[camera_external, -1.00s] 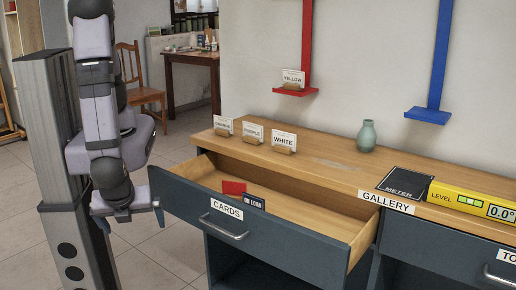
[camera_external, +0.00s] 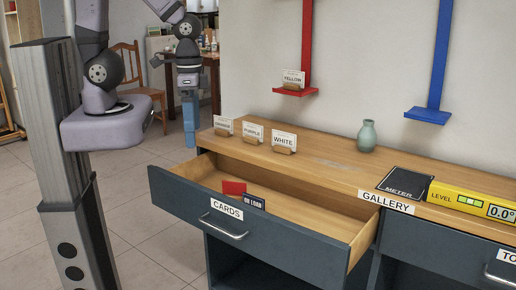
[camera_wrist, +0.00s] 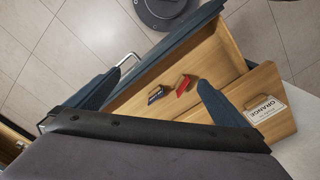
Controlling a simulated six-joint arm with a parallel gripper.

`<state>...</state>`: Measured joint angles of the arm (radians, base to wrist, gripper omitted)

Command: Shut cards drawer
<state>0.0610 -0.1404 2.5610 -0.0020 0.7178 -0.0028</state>
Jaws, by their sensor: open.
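The cards drawer (camera_external: 280,238) is a dark blue-grey front with a CARDS label (camera_external: 226,208) and a metal bar handle (camera_external: 222,229). It is pulled well out of the wooden-topped cabinet, showing its pale wooden inside. A red card (camera_external: 233,187) and a dark ON LOAN card (camera_external: 252,201) stand in it. My gripper (camera_external: 189,125) points down to the left of the cabinet in the outside view, apart from the drawer handle. In the wrist view, its open blue fingers (camera_wrist: 158,80) appear on either side of the drawer, with nothing held between them.
Card holders, including PURPLE (camera_external: 253,134) and WHITE (camera_external: 284,143), stand on the cabinet top (camera_external: 330,160). A green vase (camera_external: 367,136), a black METER plate (camera_external: 404,182) and a yellow level (camera_external: 470,202) are further right. Tiled floor (camera_external: 150,245) is clear before the drawer.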

